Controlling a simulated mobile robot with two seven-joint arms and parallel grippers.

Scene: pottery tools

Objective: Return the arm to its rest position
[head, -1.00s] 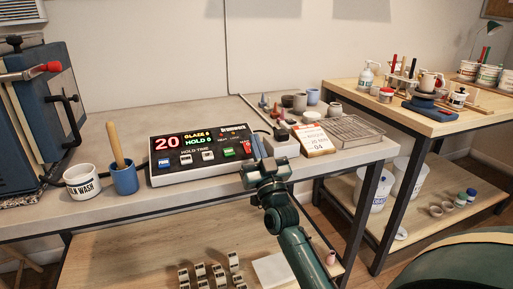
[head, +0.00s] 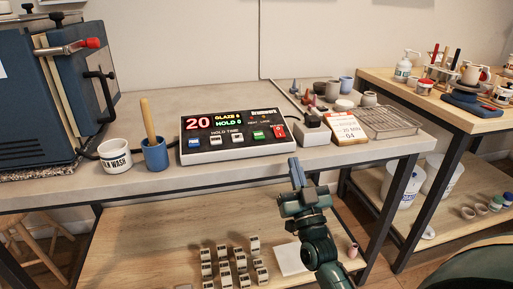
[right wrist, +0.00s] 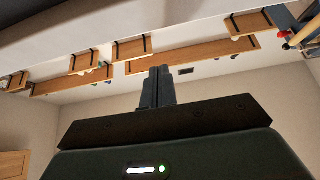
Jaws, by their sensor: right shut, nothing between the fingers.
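My right gripper (head: 295,172) is in the lower middle of the head view, in front of the concrete-topped table's front edge. Its fingers are together and point up, with nothing between them. In the right wrist view the closed fingers (right wrist: 158,88) stand upright against the wall and ceiling. The control box (head: 232,136) with a lit display reading 20, GLAZE and HOLD lies on the table, up and left of the gripper and apart from it. My left gripper is not in either view.
The grey table (head: 140,108) carries a kiln (head: 75,90), a white wash cup (head: 115,156), a blue cup (head: 154,154) with a wooden handle, and a wire rack (head: 393,122). A lower shelf (head: 150,235) holds several small blocks. A wooden table (head: 390,78) stands at right.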

